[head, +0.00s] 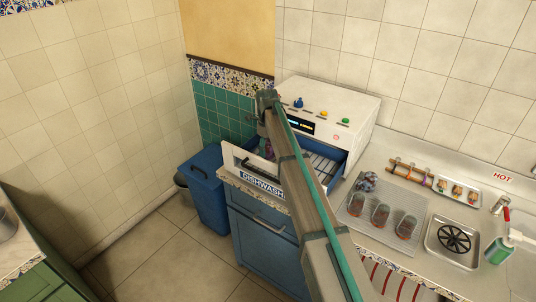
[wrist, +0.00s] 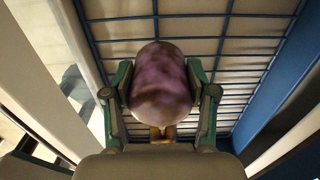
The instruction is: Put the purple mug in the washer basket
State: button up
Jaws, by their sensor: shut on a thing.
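The purple mug (wrist: 160,85), mottled purple and pale, sits between the two green-grey fingers of my gripper (wrist: 159,92) in the wrist view. My gripper is shut on it. The washer basket (wrist: 235,40) shows behind the mug as a blue wire grid. I cannot tell how far the mug is above the grid. In the head view, a small bit of the purple mug (head: 268,149) shows at the left part of the open dishwasher. The basket's wires (head: 325,166) show right of my arm, which hides much of the basket.
The white dishwasher (head: 345,108) has a front panel marked DISHWASH (head: 262,185). A blue bin (head: 206,185) stands left of it. To the right, a drying tray (head: 392,240) holds several glasses, and a metal sink drain (head: 454,240) lies beyond it.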

aim_at(267, 155)
jog(key=shift+f+p, duration=0.55)
jog(key=shift+f, duration=1.35)
jog(key=shift+f, duration=0.2)
jog(key=o, duration=1.2)
jog(key=shift+o, duration=0.2)
jog(key=shift+r, duration=0.15)
notch_tip(267, 155, up, 12)
jog(key=b, duration=0.3)
